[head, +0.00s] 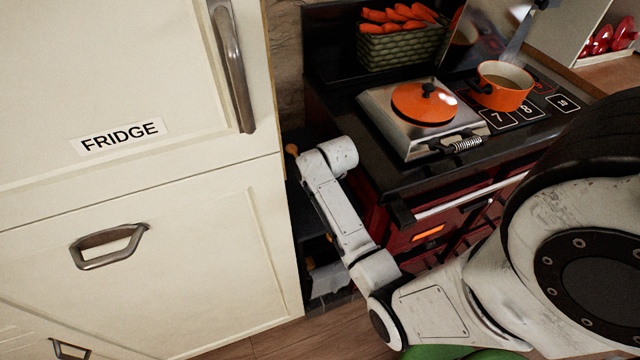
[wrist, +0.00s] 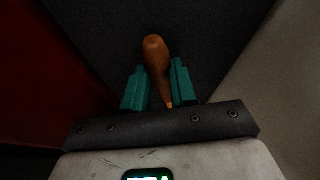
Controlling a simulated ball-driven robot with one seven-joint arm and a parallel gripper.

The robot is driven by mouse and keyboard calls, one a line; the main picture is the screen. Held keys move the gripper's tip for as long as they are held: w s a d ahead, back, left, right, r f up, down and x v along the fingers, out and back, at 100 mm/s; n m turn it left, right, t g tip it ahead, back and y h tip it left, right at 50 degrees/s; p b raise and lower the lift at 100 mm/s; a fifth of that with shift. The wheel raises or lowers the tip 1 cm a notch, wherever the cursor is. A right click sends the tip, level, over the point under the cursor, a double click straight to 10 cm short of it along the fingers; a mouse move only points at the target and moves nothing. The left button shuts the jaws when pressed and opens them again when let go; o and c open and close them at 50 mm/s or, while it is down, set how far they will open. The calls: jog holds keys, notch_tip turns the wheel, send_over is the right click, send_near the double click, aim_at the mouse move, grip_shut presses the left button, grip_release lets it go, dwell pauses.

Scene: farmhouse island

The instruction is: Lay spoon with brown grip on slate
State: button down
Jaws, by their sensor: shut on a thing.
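My gripper (wrist: 160,88) shows in the wrist view with its two teal fingers shut on a brown, rounded grip (wrist: 155,52). The grip points away from the wrist; the rest of the spoon does not show. In the head view, a small brown tip (head: 291,149) shows beside the far end of my arm, in the gap between the fridge and the stove; the fingers are hidden there. I cannot pick out a slate for certain. Dark squares marked 7 (head: 497,118), 8 (head: 527,109) and 10 (head: 562,103) lie on the stove top.
The cream fridge (head: 140,200) stands close on the left. The dark red stove (head: 420,225) is on the right, with an orange pot (head: 503,92), an orange lid (head: 424,104) on a steel hob cover (head: 375,105), and a green basket (head: 400,48) of carrots. The gap between is narrow.

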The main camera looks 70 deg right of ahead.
jog(key=shift+f, duration=0.25)
dwell(0.4)
jog(key=c, duration=0.8)
grip_release()
notch_tip(320, 180, up, 4)
jog(key=p, duration=0.3)
jog(key=shift+f, duration=0.25)
jog(key=shift+r+p, duration=0.3)
jog(key=shift+r, duration=1)
jog(key=shift+f, duration=0.1)
